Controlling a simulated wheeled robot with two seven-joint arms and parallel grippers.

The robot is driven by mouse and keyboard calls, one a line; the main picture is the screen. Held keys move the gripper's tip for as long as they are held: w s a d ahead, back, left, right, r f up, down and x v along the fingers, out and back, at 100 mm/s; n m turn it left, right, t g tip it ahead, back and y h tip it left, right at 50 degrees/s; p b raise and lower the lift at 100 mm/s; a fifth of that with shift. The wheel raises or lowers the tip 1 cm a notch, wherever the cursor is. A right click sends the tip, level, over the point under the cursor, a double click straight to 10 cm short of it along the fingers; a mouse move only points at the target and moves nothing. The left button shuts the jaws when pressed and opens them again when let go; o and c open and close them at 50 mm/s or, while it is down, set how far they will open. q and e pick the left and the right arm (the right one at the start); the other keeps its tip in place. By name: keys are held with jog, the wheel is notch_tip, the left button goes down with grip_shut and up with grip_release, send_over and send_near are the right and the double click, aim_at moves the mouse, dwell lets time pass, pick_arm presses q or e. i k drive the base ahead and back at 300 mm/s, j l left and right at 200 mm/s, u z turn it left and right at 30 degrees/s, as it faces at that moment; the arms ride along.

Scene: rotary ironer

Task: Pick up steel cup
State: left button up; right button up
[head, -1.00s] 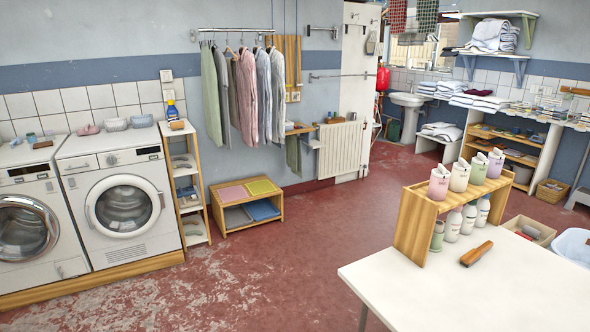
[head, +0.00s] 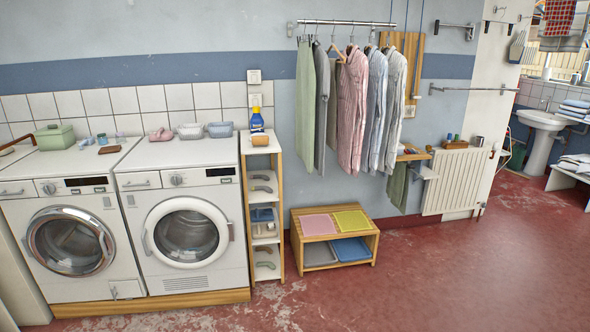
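A small grey metallic cup-like object (head: 479,141) stands at the top of the white radiator (head: 452,182), right of a small wooden box (head: 456,145). It looks like the steel cup, but it is too small to be sure. Neither of my grippers shows in the head view, so their state is hidden.
Two white washing machines (head: 190,235) stand at the left with small items on top. A narrow wooden shelf (head: 276,205) and a low wooden rack (head: 371,244) stand beside them. Shirts (head: 352,110) hang from a wall rail. The red floor (head: 450,275) is clear.

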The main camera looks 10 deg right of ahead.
aim_at(478, 141)
jog(key=i+z, duration=0.25)
jog(key=i, duration=0.2)
jog(key=i+z, duration=0.25)
jog(key=i, duration=0.25)
jog(key=i+j+z, duration=0.25)
jog(key=i, duration=0.2)
jog(key=i+j+z, duration=0.1)
jog(key=i+z, duration=0.2)
jog(key=i, duration=0.2)
jog(key=i+l+z, duration=0.25)
jog(key=i+z, duration=0.15)
jog(key=i, duration=0.2)
jog(key=i+z, duration=0.35)
jog(key=i, duration=0.3)
jog(key=i+z, duration=0.4)
jog(key=i, duration=0.25)
